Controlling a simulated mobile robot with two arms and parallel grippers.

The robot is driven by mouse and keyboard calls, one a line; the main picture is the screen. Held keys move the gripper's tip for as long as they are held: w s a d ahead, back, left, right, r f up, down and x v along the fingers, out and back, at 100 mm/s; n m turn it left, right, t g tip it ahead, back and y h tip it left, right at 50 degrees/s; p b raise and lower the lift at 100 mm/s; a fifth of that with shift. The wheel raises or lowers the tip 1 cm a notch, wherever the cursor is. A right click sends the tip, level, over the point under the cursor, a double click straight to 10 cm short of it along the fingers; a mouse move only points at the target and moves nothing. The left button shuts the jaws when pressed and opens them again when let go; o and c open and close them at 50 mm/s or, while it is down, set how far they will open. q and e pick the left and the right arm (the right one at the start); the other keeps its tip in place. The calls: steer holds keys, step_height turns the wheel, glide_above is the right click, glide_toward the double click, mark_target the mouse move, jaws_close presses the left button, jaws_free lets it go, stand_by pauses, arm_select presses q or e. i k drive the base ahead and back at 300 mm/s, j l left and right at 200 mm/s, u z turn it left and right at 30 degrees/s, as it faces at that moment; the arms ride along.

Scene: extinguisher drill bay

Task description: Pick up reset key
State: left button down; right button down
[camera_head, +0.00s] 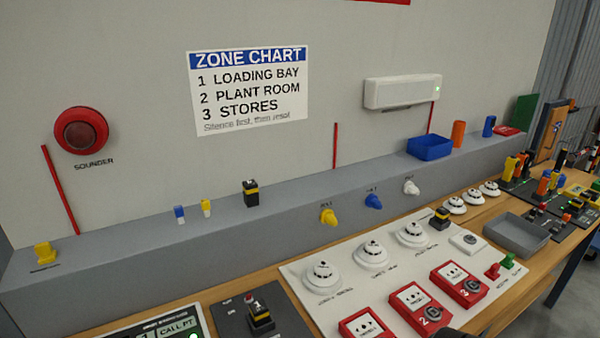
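No object carries a label I can read as reset key, so I cannot tell which one it is. Small candidates on the grey ledge are a blue-and-white piece (180,214) and a yellow-and-white piece (206,208), both upright. A black piece with a yellow band (250,193) stands to their right. A small red piece (492,271) and a small green piece (508,261) sit at the right end of the white panel. Neither of my grippers can be made out. A dark shape at the bottom edge is cut off and unclear.
The white panel (330,309) holds several white detectors and red call points (410,306). A grey tray (516,236) is to its right. A blue bin (430,147) is on the ledge. Yellow, blue and white knobs stick out of the ledge front.

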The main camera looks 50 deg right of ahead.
mark_target(494, 268)
steer(key=z, duration=2.85)
